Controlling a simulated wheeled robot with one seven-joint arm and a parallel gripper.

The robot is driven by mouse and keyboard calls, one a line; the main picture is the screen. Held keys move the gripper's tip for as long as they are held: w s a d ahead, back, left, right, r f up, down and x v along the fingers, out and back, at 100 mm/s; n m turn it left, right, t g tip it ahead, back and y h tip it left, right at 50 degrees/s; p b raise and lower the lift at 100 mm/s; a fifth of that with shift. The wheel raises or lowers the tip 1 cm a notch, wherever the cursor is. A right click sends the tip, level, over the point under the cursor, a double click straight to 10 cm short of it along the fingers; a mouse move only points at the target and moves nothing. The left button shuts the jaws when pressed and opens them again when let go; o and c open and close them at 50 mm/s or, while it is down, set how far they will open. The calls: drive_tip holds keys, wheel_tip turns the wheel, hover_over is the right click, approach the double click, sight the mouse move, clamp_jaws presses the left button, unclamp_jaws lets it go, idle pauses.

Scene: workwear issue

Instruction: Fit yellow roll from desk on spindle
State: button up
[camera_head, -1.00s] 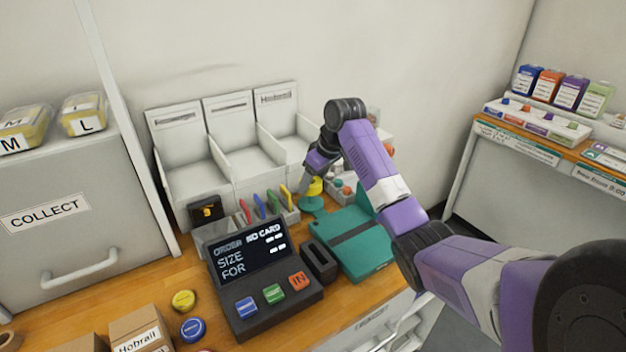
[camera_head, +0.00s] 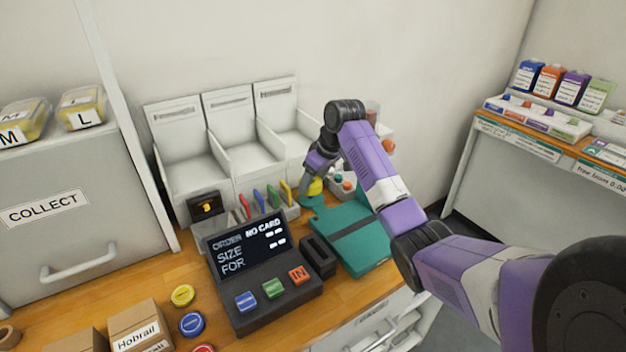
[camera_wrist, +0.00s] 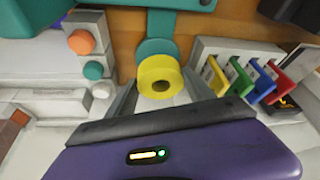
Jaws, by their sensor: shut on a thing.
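The yellow roll (camera_wrist: 153,71) is between the two fingers of my gripper (camera_wrist: 161,92), which is shut on it. Its round hole shows dark in the wrist view. The roll (camera_head: 315,187) also shows in the head view, below my gripper (camera_head: 313,180). A teal round plate (camera_wrist: 157,48) joined to a teal body lies just beyond the roll in the wrist view. The teal body (camera_head: 352,240) lies on the desk in the head view. I see no spindle pin clearly; the roll and gripper may hide it. I cannot tell whether the roll touches the plate.
A rack of coloured tags (camera_wrist: 250,78) stands close on one side of the roll. A pale unit with orange and teal knobs (camera_wrist: 82,42) stands on the other. An order terminal (camera_head: 262,262) and white bins (camera_head: 245,150) are near. Wooden desk (camera_head: 365,292) shows in front.

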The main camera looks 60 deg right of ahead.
drive_tip(key=shift+f+b, duration=0.5)
drive_tip(key=shift+f, duration=0.85)
idle(0.6)
drive_tip(key=o, duration=1.5)
wheel_tip(320, 180, up, 9)
drive_tip(key=p, duration=0.8)
idle(0.4)
